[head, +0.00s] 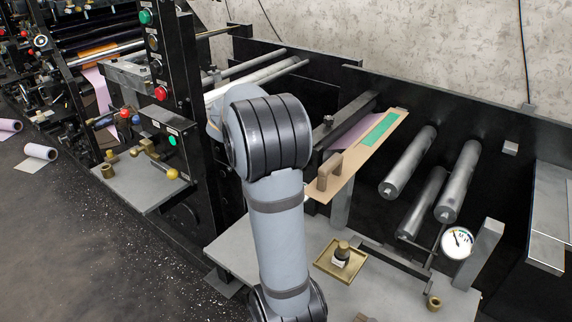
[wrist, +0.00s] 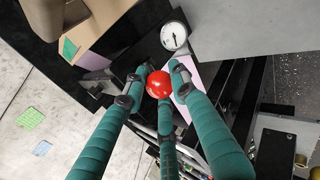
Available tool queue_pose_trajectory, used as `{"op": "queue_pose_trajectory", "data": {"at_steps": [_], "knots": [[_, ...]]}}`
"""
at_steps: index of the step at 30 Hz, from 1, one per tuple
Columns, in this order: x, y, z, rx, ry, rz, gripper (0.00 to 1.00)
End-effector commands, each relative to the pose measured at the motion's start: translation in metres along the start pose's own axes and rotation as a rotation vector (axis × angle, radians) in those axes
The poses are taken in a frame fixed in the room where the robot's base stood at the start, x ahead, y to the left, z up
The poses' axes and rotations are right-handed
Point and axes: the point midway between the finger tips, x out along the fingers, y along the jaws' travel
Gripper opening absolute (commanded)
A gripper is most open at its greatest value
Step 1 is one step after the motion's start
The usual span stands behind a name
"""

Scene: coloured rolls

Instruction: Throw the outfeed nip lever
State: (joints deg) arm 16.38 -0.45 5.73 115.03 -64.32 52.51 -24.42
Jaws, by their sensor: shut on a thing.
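My gripper (wrist: 160,78) shows in the wrist view, with its teal fingers closed around a red ball knob (wrist: 158,85). The knob's front face is visible between the fingertips. The stem below it is hidden by the fingers, so I cannot tell the lever's angle. A pink sheet (wrist: 187,78) lies behind the right finger. In the head view my grey arm stands in the middle, and its forearm and gripper are hidden behind its large black joint.
A round white dial (wrist: 174,36) is just beyond the fingertips. The head view shows a dial (head: 457,242) at right, steel rollers (head: 409,163), a brown board with a handle (head: 355,160), and a brass tray (head: 325,268) on the grey bench. A post with buttons (head: 165,50) stands left of my arm.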

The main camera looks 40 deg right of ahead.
Motion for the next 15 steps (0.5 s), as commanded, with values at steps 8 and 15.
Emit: {"op": "queue_pose_trajectory", "data": {"at_steps": [8,15], "knots": [[0.0012,-0.0069,-0.0014,-0.004,-0.002,-0.013,0.27],[0.0009,-0.0050,-0.0012,-0.003,-0.001,-0.009,0.41]]}}
